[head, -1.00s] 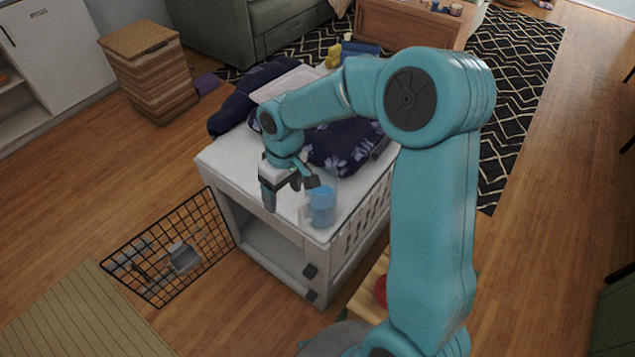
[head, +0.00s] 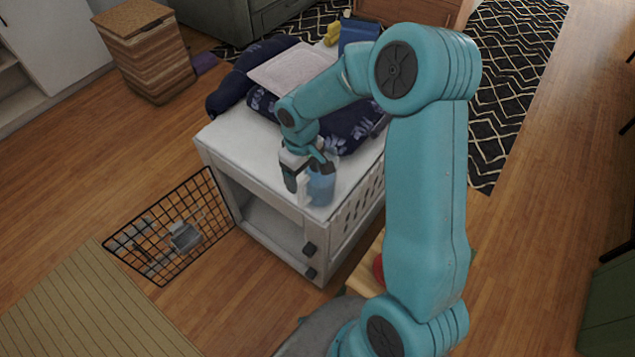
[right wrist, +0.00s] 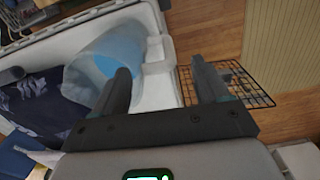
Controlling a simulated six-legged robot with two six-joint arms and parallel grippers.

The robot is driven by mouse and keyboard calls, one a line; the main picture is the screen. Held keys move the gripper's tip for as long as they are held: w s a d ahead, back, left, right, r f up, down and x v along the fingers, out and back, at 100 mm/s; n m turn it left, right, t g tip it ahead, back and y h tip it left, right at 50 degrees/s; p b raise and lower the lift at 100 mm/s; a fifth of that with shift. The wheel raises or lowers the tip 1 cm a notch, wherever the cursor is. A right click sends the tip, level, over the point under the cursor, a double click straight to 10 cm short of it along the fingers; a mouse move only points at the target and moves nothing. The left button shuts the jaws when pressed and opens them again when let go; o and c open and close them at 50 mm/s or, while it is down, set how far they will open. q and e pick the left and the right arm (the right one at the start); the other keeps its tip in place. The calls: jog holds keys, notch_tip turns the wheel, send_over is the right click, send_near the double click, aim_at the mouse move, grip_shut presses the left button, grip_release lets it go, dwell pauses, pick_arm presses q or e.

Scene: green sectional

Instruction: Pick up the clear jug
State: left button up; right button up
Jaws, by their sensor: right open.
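The clear jug (head: 321,188), with a blue tint inside, stands on the front corner of the white crate top (head: 240,140). Its pale handle (head: 304,190) faces left in the head view. My right gripper (head: 308,177) is open right at the jug and partly covers its upper part. In the right wrist view the jug (right wrist: 98,62) is to the left, partly behind the left finger. The pale handle (right wrist: 156,55) shows beyond the gap between the open fingers (right wrist: 163,85). I cannot tell whether a finger touches the jug. My left gripper is not in view.
A dark floral cushion (head: 345,130) and a pale folded cloth (head: 290,70) lie on the crate behind the jug. A black wire grid door (head: 150,240) stands out from the crate's lower left. Wood floor is open at the left.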

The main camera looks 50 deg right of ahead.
aim_at(303, 180)
notch_tip(303, 180, down, 4)
jog(key=shift+w+r, duration=0.1)
jog(key=shift+w, duration=0.05)
jog(key=shift+r, duration=0.1)
grip_shut()
